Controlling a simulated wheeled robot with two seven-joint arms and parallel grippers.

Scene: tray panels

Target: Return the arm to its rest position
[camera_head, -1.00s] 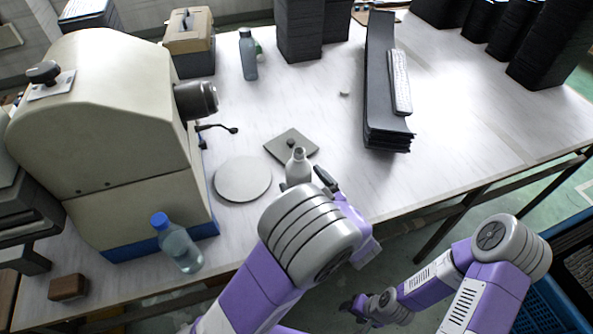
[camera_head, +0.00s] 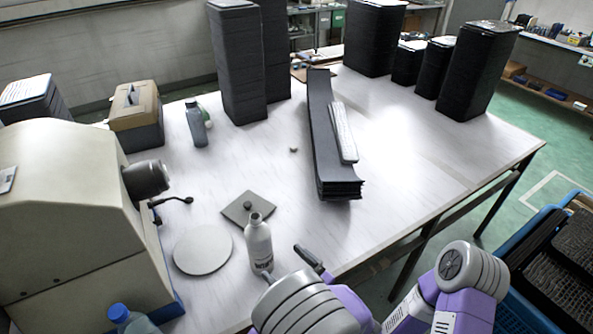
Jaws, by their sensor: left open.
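My left arm comes in at the bottom middle, and its left gripper (camera_head: 310,262) shows only in part as a dark finger by the table's front edge, just right of a white bottle. No object shows in it, and it is open. My right arm is at the bottom right; its gripper is out of the picture. The white table (camera_head: 400,190) lies under and beyond the left gripper. The white bottle (camera_head: 259,246) stands upright on it, close to the left gripper.
A stack of black panels (camera_head: 331,140) with a light strip lies mid-table. A beige machine (camera_head: 70,220) fills the left. A round disc (camera_head: 202,250) and a grey square plate (camera_head: 249,208) lie nearby. Tall black stacks (camera_head: 240,62) stand behind. A blue crate (camera_head: 540,235) is at right. The table's right side is clear.

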